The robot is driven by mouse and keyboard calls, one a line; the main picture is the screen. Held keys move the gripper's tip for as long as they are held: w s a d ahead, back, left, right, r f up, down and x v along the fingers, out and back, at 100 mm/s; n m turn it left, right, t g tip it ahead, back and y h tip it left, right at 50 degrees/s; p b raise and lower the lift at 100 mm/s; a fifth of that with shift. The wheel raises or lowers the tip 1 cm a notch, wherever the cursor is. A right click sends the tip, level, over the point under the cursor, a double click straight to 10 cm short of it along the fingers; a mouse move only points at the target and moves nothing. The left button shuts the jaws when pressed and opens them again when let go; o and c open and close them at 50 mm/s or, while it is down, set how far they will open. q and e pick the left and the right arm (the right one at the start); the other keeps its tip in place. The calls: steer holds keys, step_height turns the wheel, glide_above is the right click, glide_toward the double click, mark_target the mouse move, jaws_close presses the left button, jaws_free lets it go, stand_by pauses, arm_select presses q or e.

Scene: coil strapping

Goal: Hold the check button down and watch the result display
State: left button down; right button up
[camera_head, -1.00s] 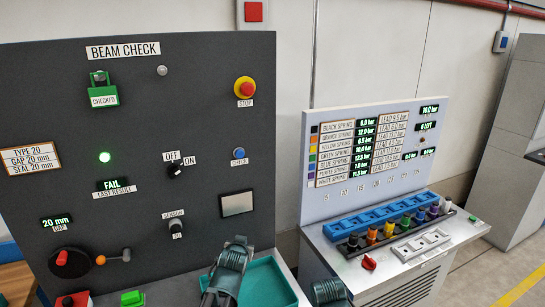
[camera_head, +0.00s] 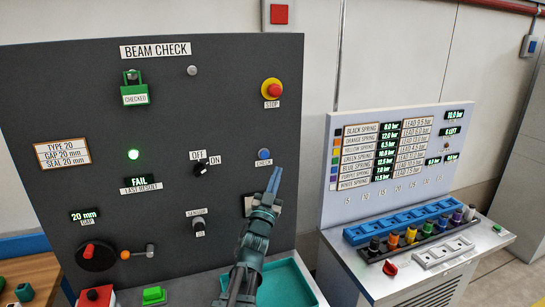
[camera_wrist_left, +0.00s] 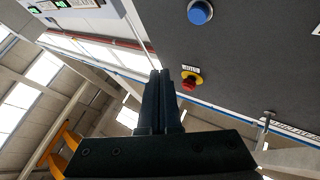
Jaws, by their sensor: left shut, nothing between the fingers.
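The blue check button (camera_head: 264,153) sits on the dark Beam Check panel (camera_head: 110,100), with a CHECK label under it. In the left wrist view the blue button (camera_wrist_left: 200,12) is at the top, beyond the fingertips. My left gripper (camera_head: 275,172) is shut and empty. Its tips point up, a little below the button in the head view, and appear apart from it. The result display (camera_head: 139,181) reads FAIL, above the LAST RESULT label. A green lamp (camera_head: 133,154) above it is lit. My right gripper is not in view.
A red stop button (camera_head: 271,89) is above the check button. An OFF/ON knob (camera_head: 200,169) and a sensor knob (camera_head: 198,224) are to the left. A teal tray (camera_head: 290,282) lies below. A spring station (camera_head: 400,165) stands to the right.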

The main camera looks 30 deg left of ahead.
mark_target(269, 153)
arm_select(q)
steer(key=shift+w, duration=0.1)
steer(key=shift+w+a, duration=1.4)
steer(key=shift+a, duration=0.3)
steer(key=shift+w+a, duration=1.4)
steer(key=shift+a, duration=0.25)
steer(key=shift+w+a, duration=0.1)
steer(key=shift+w+a, duration=0.15)
steer(key=shift+a, duration=0.1)
steer(key=shift+w+a, duration=0.35)
steer(key=shift+a, duration=0.05)
stand_by(1.4)
steer(key=shift+s+d, duration=0.1)
steer(key=shift+d, duration=0.05)
steer(key=shift+s+d, duration=0.5)
steer(key=shift+d, duration=0.05)
steer(key=shift+s+d, duration=1.65)
steer(key=shift+d, duration=0.3)
